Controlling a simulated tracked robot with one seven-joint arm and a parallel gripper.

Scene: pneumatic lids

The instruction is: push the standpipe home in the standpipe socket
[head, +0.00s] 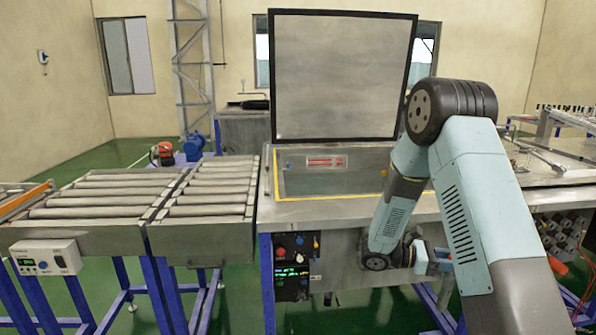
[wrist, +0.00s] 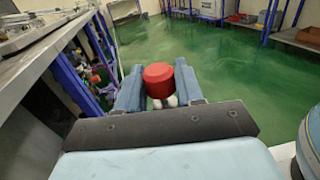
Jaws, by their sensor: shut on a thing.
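My gripper (wrist: 159,88) is shut on a red, cylinder-like piece (wrist: 159,74) in the wrist view. The piece sits between the two blue-grey fingers, with its round red face showing. Pale rounded parts (wrist: 164,102) show just below it, and I cannot tell whether they belong to it. Whether the red piece is the standpipe is not clear from the frames. In the head view my arm folds down at the bench's front right, and the held piece cannot be made out there. I cannot pick out the standpipe socket in either view.
A metal bench (head: 430,207) has a raised framed lid (head: 342,75) over a yellow-edged recess. A control panel (head: 292,266) hangs on its front. A roller conveyor (head: 120,192) stands at left. In the wrist view, the bench edge (wrist: 45,50) runs along the left; green floor (wrist: 215,45) lies open beyond.

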